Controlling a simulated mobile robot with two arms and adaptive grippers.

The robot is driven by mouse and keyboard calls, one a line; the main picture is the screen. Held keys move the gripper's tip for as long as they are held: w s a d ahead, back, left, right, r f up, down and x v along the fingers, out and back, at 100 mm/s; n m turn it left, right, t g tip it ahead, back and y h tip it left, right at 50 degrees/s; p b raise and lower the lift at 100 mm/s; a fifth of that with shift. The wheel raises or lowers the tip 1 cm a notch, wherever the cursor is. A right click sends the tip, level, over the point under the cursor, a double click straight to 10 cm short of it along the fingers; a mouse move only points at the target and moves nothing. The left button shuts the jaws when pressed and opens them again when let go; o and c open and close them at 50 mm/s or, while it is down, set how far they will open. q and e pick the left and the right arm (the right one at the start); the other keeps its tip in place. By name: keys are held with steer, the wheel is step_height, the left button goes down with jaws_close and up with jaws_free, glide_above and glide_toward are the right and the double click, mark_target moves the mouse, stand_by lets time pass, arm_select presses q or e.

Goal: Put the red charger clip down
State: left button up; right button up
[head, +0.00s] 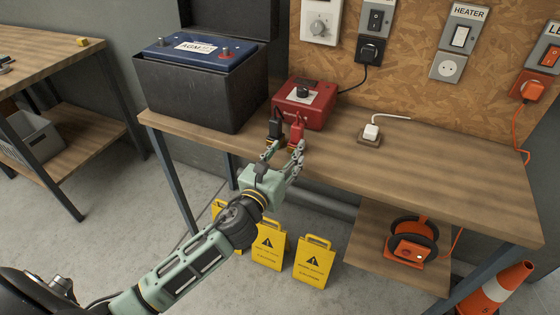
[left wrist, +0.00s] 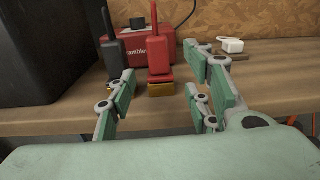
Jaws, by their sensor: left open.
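The red charger clip (head: 296,132) stands upright on the wooden workbench (head: 440,180), in front of the red charger box (head: 314,106). In the left wrist view the red clip (left wrist: 158,55) shows its brass-coloured jaw (left wrist: 160,89) towards me. The black clip (head: 275,127) stands just left of it, and it also shows in the left wrist view (left wrist: 115,54). My left gripper (head: 284,149) is open at the bench's front edge. Its fingers are spread to either side of the red clip, and I see no contact with it. My right gripper is not in view.
A blue battery (head: 190,53) sits in a black open-lidded box (head: 200,92) at the bench's left. A white plug (head: 371,131) on a small wooden block lies right of the clips. Yellow warning signs (head: 314,262) and an orange cone (head: 495,290) stand below. The bench's right part is clear.

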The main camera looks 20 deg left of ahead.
arm_select(q)
steer(key=s+a+f+n+g+y, duration=0.1)
steer(key=s+a+f+n+g, duration=0.3)
steer(key=f, duration=0.8)
steer(key=s+f+n+g, duration=0.2)
steer(key=s+f+n, duration=0.35)
steer(key=f, duration=0.75)
steer(key=s+a+f+n+g+y, duration=0.15)
steer(key=s+f+n, duration=0.4)
steer(key=f, duration=0.65)
steer(key=s+f+n+g, duration=0.6)
steer(key=s+f+n, duration=0.4)
steer(key=s+f, duration=0.7)
steer(key=s+d+f+n+g, duration=0.1)
steer(key=s+n, duration=0.3)
steer(key=s, duration=0.6)
steer(key=s+d+f+n+g+h, duration=0.1)
steer(key=s+f+n, duration=0.3)
steer(key=s, duration=0.6)
steer(key=shift+s+d+f+n+g, duration=0.15)
steer(key=shift+d+f+n+g, duration=0.25)
steer(key=shift+d+g, duration=0.3)
steer(key=shift+h, duration=0.25)
steer(key=shift+r, duration=0.15)
